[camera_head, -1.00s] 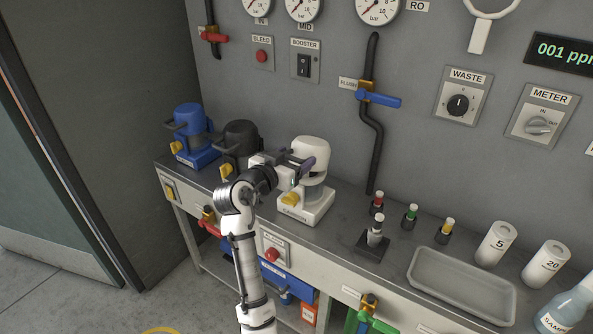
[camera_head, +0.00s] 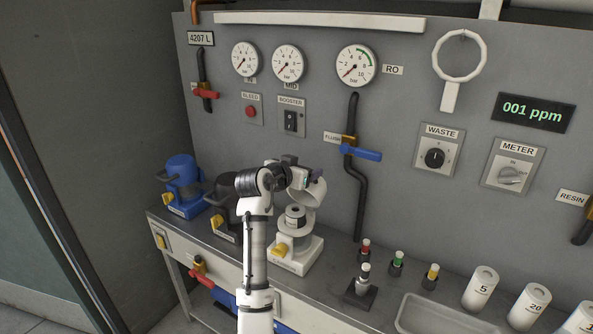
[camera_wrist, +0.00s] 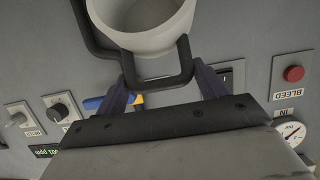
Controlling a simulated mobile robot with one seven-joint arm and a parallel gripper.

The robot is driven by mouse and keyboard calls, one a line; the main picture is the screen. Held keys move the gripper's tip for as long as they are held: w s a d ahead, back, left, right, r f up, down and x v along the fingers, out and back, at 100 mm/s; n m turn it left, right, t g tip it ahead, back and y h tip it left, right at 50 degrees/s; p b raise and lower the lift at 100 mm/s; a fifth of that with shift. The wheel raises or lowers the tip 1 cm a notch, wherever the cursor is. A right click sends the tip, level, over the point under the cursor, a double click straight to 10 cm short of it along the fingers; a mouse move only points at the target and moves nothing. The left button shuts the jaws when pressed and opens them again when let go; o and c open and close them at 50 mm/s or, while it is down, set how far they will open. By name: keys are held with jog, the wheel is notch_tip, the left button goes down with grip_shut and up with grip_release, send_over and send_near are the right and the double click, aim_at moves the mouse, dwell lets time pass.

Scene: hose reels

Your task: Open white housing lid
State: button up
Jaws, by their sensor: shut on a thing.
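The white housing (camera_head: 296,252) stands on the bench with a yellow knob low on its front. Its white lid (camera_head: 313,192) is raised and tilted back, and a dark-topped cylinder (camera_head: 295,214) shows in the open body. In the wrist view the lid (camera_wrist: 150,38) is a white cup with its hollow inside visible. Its black loop handle (camera_wrist: 162,81) lies between the dark fingers of my gripper (camera_wrist: 162,88). My gripper (camera_head: 313,178) is shut on this handle, at the lid's upper side. My arm partly hides the housing's left side in the head view.
A black housing (camera_head: 226,215) and a blue housing (camera_head: 182,182) stand to the left, with my arm partly over the black one. A wall pipe with a blue lever (camera_head: 361,152) is right of the lid. Small vials (camera_head: 397,262) and a grey tray (camera_head: 425,318) sit to the right.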

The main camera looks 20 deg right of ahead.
jog(key=shift+w+d+r+g+y+p, duration=0.35)
jog(key=shift+w+d+y+p, duration=0.1)
jog(key=shift+d+p, duration=0.1)
jog(key=shift+a, duration=0.1)
jog(key=o, duration=1.3)
jog(key=shift+s, duration=0.1)
jog(key=shift+f, duration=0.1)
jog(key=b+v, duration=0.4)
jog(key=v, duration=1)
jog(key=shift+f, duration=0.1)
